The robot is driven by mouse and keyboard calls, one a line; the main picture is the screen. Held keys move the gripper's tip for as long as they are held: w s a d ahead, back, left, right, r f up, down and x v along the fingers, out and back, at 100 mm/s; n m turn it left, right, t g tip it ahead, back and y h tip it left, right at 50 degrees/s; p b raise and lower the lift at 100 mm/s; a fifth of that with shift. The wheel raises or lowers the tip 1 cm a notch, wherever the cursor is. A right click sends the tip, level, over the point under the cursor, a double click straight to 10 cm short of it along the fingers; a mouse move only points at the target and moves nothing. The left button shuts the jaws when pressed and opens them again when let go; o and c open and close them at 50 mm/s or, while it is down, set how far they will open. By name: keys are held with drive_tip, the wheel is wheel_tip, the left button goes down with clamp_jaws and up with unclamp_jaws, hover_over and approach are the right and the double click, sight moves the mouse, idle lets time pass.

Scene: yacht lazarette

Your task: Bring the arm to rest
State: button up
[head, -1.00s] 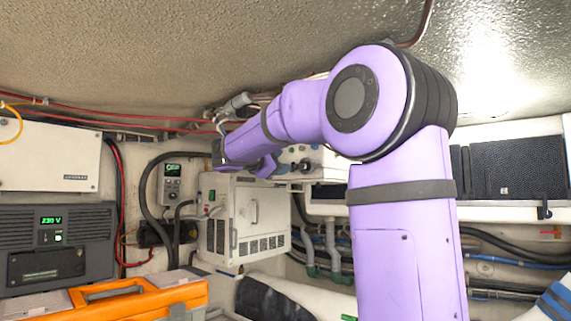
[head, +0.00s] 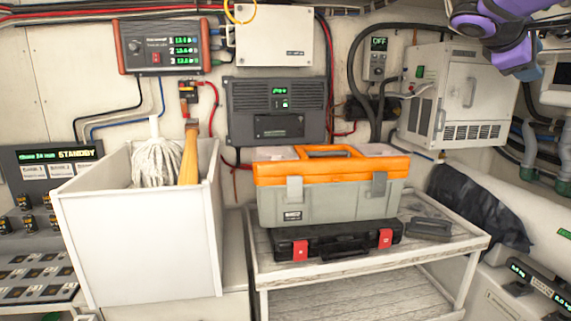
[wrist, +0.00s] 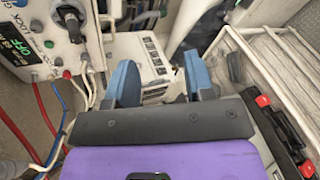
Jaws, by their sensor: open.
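My arm shows at the upper right of the head view, purple, with most of it out of frame. My gripper (head: 520,62) hangs there in front of the upper right part of a white vented cabinet. In the wrist view my gripper (wrist: 158,75) has two blue fingers standing well apart, with nothing between them.
A white panel with knobs (wrist: 42,35) and hoses is close on the wrist view's left. A slatted shelf (head: 450,240) carries an orange-lidded toolbox (head: 330,200) and a black case (head: 335,243). A white bin (head: 140,245) holds a mop.

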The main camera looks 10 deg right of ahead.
drive_tip(key=s+a+f+m+t+y, duration=0.2)
drive_tip(key=s+a+f+m+y, duration=0.4)
drive_tip(key=s+a+f+y, duration=0.7)
drive_tip(key=s+a+f, duration=0.5)
drive_tip(key=a+f, duration=0.4)
drive_tip(key=shift+s+a+m+t, duration=0.15)
drive_tip(key=shift+s+m+t, duration=0.1)
drive_tip(key=shift+m+t, duration=0.05)
